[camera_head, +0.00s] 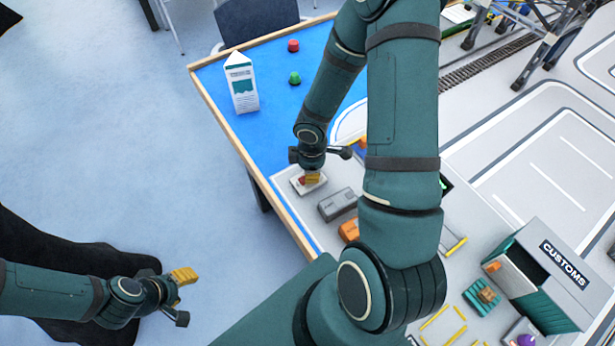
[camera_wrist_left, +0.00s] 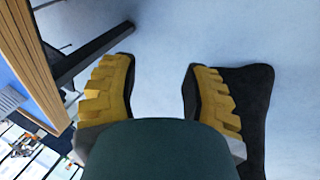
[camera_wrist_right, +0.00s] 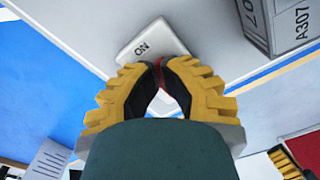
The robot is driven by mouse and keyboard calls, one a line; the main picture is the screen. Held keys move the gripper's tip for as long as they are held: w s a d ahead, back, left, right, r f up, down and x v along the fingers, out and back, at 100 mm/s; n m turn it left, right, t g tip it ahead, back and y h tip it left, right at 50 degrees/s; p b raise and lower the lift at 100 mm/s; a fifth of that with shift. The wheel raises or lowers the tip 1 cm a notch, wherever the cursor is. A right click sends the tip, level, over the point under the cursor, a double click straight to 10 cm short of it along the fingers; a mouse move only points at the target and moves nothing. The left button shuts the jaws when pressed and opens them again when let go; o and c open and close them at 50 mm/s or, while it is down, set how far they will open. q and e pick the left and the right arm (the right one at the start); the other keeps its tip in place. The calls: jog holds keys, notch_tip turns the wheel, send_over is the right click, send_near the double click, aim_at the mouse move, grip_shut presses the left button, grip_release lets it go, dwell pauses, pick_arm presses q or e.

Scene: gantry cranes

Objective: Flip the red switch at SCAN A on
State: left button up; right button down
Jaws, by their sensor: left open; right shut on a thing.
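The switch is a white box (camera_head: 299,189) on the table's near-left edge, with a small red part (camera_head: 303,181) beside my right fingertips. In the right wrist view the white box (camera_wrist_right: 148,45) carries the label "ON", and a sliver of red (camera_wrist_right: 183,71) shows at the fingertips. My right gripper (camera_head: 313,178) is shut on the red switch; its fingers (camera_wrist_right: 160,76) hide most of the lever, so its tilt cannot be told. My left gripper (camera_head: 186,297) is open and empty over the floor, left of the table; its spread fingers also show in the left wrist view (camera_wrist_left: 158,75).
A grey container (camera_head: 338,204) and an orange block (camera_head: 348,230) stand close to the switch. The CUSTOMS shed (camera_head: 563,263) is at the right.

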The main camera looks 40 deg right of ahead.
jog(key=shift+r+p, duration=0.4)
notch_tip(320, 180, up, 6)
jog(key=p, duration=0.5)
jog(key=shift+r, duration=0.15)
pick_arm(q)
notch_tip(320, 180, up, 6)
jog(key=w, duration=0.1)
jog(key=shift+w, duration=0.2)
jog(key=shift+a, duration=0.1)
jog(key=shift+s+f+b, duration=0.3)
jog(key=shift+f+b, duration=0.45)
jog(key=shift+f, duration=0.1)
pick_arm(e)
jog(key=s+a+f+m+t+y, duration=0.1)
jog(key=a+f+m+y, duration=0.1)
jog(key=a+m, duration=0.4)
jog(key=s+a+f+m+t+y, duration=0.1)
jog(key=a+f+m, duration=0.3)
jog(key=a, duration=1.2)
jog(key=m, duration=0.2)
jog(key=shift+s+f+m+y, duration=0.15)
jog(key=shift+m+y, duration=0.25)
